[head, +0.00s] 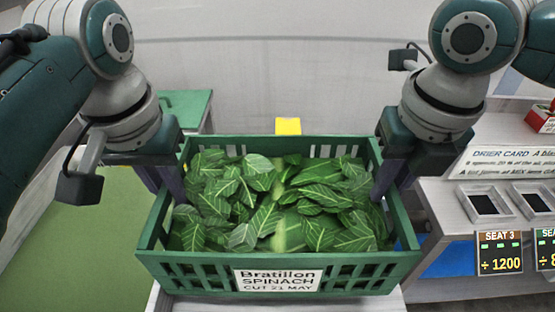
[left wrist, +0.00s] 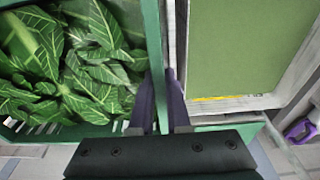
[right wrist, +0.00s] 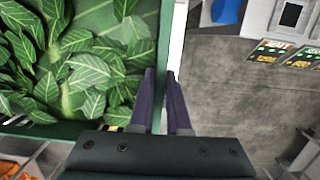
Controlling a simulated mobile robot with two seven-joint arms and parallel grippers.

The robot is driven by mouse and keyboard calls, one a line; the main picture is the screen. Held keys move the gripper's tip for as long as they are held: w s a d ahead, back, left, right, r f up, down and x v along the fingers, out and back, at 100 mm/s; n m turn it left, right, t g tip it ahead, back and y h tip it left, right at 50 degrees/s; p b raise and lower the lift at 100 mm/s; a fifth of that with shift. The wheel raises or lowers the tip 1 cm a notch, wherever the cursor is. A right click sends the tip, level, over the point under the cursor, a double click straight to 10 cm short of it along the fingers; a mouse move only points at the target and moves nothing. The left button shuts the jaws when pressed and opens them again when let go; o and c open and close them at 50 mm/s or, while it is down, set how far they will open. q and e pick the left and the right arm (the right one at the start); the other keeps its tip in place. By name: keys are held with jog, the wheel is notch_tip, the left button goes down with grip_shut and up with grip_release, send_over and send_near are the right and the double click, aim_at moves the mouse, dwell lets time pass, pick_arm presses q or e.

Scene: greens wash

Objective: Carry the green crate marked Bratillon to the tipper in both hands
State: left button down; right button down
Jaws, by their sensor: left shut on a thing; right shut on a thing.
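The green crate (head: 200,268) marked Bratillon Spinach is full of dark green leaves (head: 285,205) and sits in the middle of the head view, level. My left gripper (head: 172,185) is shut on the crate's left wall. In the left wrist view its fingers (left wrist: 163,100) straddle the crate's wall (left wrist: 153,40). My right gripper (head: 385,180) is shut on the right wall. In the right wrist view its fingers (right wrist: 160,100) straddle that wall (right wrist: 165,40). Whether the crate touches the pale surface under it I cannot tell. The tipper is not clearly recognisable.
A green panel (head: 85,225) lies at the left. At the right is a counter (head: 445,212) with dark square pads (head: 484,204), a drier card (head: 510,161) and a Seat 3 sign (head: 499,253). A yellow block (head: 288,126) shows behind the crate. Grey floor (right wrist: 225,100) shows beside the right gripper.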

aim_at(177, 207)
pick_arm(q)
jog(key=shift+f, duration=0.1)
pick_arm(e)
jog(key=shift+f, duration=0.1)
